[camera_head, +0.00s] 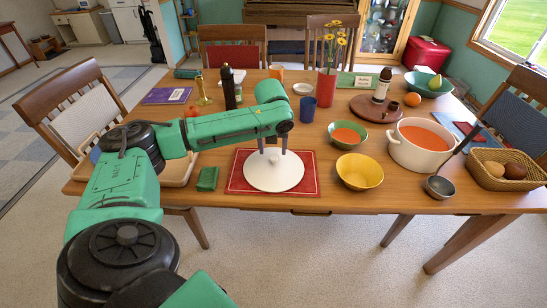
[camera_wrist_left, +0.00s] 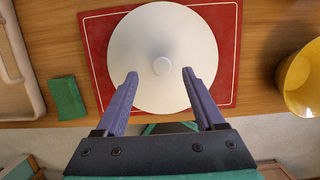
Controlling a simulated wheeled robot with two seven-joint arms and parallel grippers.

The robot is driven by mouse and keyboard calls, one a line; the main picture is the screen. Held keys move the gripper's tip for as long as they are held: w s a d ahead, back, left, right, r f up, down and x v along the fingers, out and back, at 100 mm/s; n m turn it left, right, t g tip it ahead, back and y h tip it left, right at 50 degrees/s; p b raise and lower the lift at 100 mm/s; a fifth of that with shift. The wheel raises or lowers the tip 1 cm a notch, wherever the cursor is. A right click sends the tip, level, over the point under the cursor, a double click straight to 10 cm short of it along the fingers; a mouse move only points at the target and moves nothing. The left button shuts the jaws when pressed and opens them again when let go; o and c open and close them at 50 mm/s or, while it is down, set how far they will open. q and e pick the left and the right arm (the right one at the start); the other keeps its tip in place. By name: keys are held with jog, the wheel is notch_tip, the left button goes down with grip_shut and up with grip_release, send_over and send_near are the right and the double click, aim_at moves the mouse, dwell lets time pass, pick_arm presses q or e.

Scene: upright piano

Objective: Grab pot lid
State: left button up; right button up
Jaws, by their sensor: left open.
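The pot lid (camera_head: 274,171) is a round white disc with a small knob at its centre. It lies flat on a red placemat (camera_head: 240,187) near the front edge of the table. My left gripper (camera_head: 273,150) is above the lid, fingers pointing down. The white pot (camera_head: 420,150) with orange soup stands uncovered at the right. My right gripper is not in view.
A yellow bowl (camera_head: 360,171) stands just right of the placemat, with a green bowl of soup (camera_head: 348,135) behind it. A green folded cloth (camera_head: 208,179) lies to the left. A ladle (camera_head: 440,186) and a bread basket (camera_head: 510,168) are at the right.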

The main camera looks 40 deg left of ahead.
aim_at(274, 157)
pick_arm(q)
jog(key=x, duration=0.4)
jog(key=shift+d, duration=0.15)
grip_shut()
jog(key=shift+r, duration=0.1)
dwell(1.0)
